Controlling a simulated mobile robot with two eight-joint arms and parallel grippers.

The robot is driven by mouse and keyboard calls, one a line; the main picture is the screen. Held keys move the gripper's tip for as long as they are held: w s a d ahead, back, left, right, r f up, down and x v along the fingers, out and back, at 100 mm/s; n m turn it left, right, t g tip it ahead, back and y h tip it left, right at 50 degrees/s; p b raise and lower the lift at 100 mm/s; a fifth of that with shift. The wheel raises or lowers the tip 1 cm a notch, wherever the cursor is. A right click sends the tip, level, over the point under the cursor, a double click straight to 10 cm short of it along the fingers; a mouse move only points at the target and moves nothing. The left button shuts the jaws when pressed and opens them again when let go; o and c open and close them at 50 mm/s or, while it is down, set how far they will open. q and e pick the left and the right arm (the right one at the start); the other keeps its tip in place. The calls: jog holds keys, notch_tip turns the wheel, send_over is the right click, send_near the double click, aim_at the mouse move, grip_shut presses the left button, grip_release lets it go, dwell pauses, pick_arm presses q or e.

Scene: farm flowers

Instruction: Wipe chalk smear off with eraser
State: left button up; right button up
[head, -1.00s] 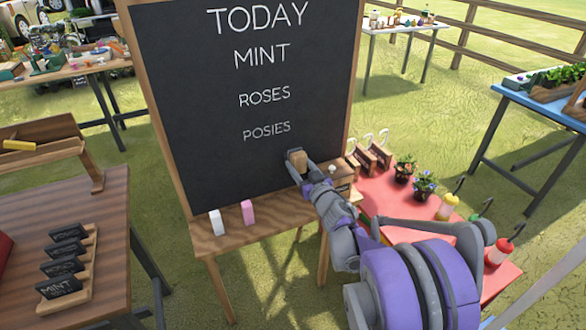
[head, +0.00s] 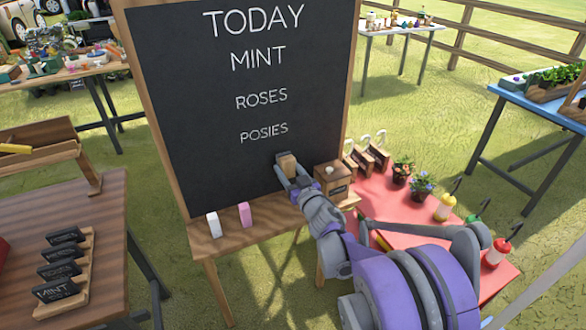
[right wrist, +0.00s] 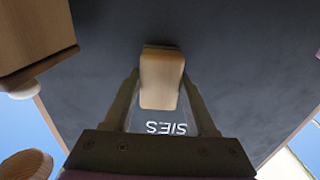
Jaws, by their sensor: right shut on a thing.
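The chalkboard (head: 215,110) stands upright in a wooden frame, with "TODAY", "MINT", "ROSES" and "POSIES" in white. My right gripper (head: 288,172) is shut on the wooden-backed eraser (head: 286,161), at the board's lower right, below and right of "POSIES". In the right wrist view the eraser (right wrist: 161,78) sits between the two fingers, against or very close to the board (right wrist: 225,60); contact cannot be told. I can make out no chalk smear; the eraser and gripper hide part of the board. My left gripper is not in view.
On the board's ledge (head: 225,238) stand a white block (head: 214,225) and a pink block (head: 245,214). A wooden box (head: 333,183) with a pale knob is just right of my gripper. A red table (head: 400,222) holds potted flowers and bottles.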

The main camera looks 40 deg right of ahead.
aim_at(250, 171)
jog(key=shift+w+a+p, duration=0.15)
jog(key=shift+w+a, duration=0.1)
jog(key=shift+a, duration=0.9)
jog(key=shift+w+a+p, duration=0.1)
jog(key=shift+w+a, duration=0.15)
jog(key=shift+a, duration=0.85)
jog(key=shift+w+a+p, duration=0.15)
jog(key=shift+w+a, duration=0.1)
jog(key=shift+a, duration=0.9)
jog(key=shift+w+a, duration=0.15)
jog(key=shift+a, duration=0.4)
jog(key=shift+w+a, duration=0.15)
jog(key=shift+a, duration=0.35)
jog(key=shift+w+a, duration=0.2)
jog(key=shift+a, duration=0.45)
jog(key=shift+v, duration=3)
jog(key=v, duration=0.3)
